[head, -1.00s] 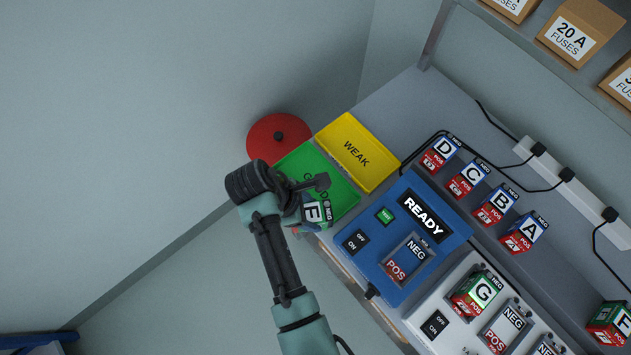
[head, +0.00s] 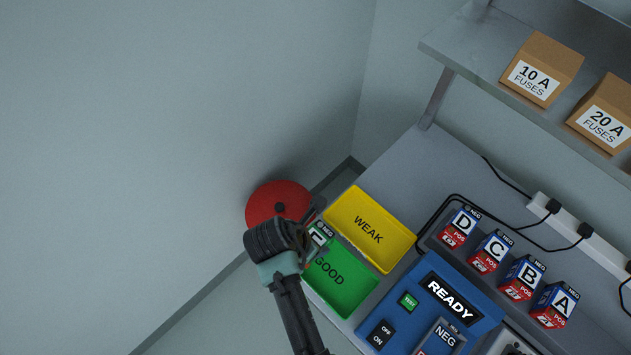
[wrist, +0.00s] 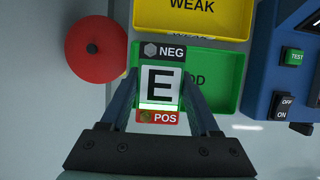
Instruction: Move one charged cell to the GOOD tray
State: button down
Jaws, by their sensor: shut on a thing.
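My gripper (wrist: 160,98) is shut on cell E (wrist: 161,85), seen in the wrist view with its NEG end up, its red POS end down and a lit green bar above POS. In the head view cell E (head: 319,236) is partly hidden by my gripper (head: 310,232). The green GOOD tray (head: 345,291) lies beside and partly beneath the cell, and no cell shows in it. In the wrist view the GOOD tray (wrist: 224,85) is behind the cell and to its right. The yellow WEAK tray (head: 395,226) is beyond it and empty.
A red round object (head: 272,199) with a dark knob is just left of the trays. The blue tester (head: 478,327) reads READY. Cells D (head: 461,226), C (head: 492,250), B (head: 523,276) and A (head: 556,303) stand in a row. Fuse boxes (head: 543,68) sit on the shelf.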

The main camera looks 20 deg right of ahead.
jog(key=shift+w+f, duration=0.1)
jog(key=shift+f, duration=2.9)
jog(key=shift+f, duration=0.1)
jog(key=shift+c, duration=0.6)
grip_release()
